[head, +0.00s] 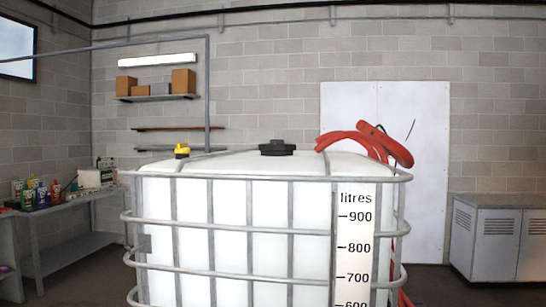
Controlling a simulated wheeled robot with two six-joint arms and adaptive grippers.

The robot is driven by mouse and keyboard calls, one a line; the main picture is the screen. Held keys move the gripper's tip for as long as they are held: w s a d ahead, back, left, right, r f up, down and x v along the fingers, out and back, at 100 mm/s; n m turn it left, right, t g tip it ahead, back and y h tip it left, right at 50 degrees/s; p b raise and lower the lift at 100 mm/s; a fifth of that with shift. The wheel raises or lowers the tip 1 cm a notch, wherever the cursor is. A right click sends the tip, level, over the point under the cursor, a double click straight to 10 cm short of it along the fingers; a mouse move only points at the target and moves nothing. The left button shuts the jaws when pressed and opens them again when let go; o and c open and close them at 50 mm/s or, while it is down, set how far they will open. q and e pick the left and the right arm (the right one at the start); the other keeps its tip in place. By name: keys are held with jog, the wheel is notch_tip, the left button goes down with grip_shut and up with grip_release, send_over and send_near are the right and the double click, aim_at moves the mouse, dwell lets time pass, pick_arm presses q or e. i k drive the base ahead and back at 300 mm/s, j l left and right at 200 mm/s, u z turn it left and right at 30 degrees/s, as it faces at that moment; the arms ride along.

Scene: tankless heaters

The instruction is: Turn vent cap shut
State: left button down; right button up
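A white tank (240,235) in a grey tube cage fills the middle of the head view. A black round cap (277,148) with a raised top sits on the middle of the tank's top. A smaller yellow cap (182,149) with a dark part sits near the top's left side. No label shows which of the two is the vent cap, and I cannot tell how far either is turned. Neither of my grippers is in view.
A red hose (365,141) lies over the tank's right rear corner and hangs down its right side. Cage rails (270,178) run around the tank. A bench (75,200) with bottles stands left, grey cabinets (495,240) right. Space above the tank's top looks clear.

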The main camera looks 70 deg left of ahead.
aim_at(182, 148)
jog(key=k+j+u, duration=0.2)
jog(key=u, duration=0.25)
jog(key=k+j+u, duration=0.45)
jog(key=i+l, duration=0.05)
